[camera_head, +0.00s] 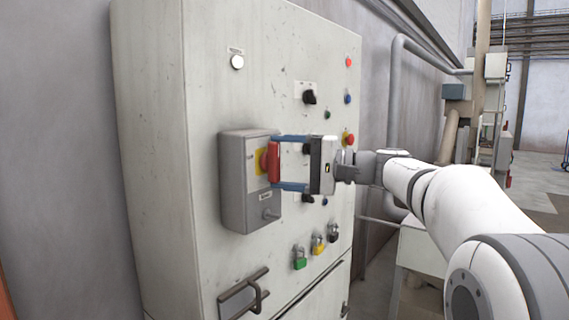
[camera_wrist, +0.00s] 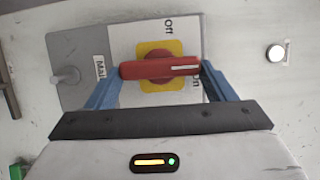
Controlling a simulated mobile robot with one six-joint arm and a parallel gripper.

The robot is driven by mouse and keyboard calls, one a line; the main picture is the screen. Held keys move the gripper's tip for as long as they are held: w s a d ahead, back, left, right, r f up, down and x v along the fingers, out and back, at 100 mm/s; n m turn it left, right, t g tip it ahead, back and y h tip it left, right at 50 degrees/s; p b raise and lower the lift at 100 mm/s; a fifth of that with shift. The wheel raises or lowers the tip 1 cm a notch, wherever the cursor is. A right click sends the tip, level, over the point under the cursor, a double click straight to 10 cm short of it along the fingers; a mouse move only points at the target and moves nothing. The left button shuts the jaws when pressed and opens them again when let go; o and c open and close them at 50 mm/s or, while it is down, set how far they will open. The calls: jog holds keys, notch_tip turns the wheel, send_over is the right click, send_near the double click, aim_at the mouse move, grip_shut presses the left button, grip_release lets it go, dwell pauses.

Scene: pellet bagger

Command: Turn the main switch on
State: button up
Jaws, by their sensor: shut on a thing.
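The main switch is a grey box (camera_head: 237,200) on the front of the pale cabinet, with a red rotary handle (camera_head: 273,163) on a yellow plate (camera_head: 261,160). My gripper (camera_head: 276,163) is shut on the red handle, its blue fingers at the handle's two ends. In the head view the handle stands upright.
A latch handle (camera_head: 256,296) sticks out low down. Grey pipes run at the right.

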jog(key=o, duration=1)
jog(key=shift+d, duration=0.1)
jog(key=b+v, duration=0.1)
jog(key=v, duration=0.6)
jog(key=shift+d, duration=0.35)
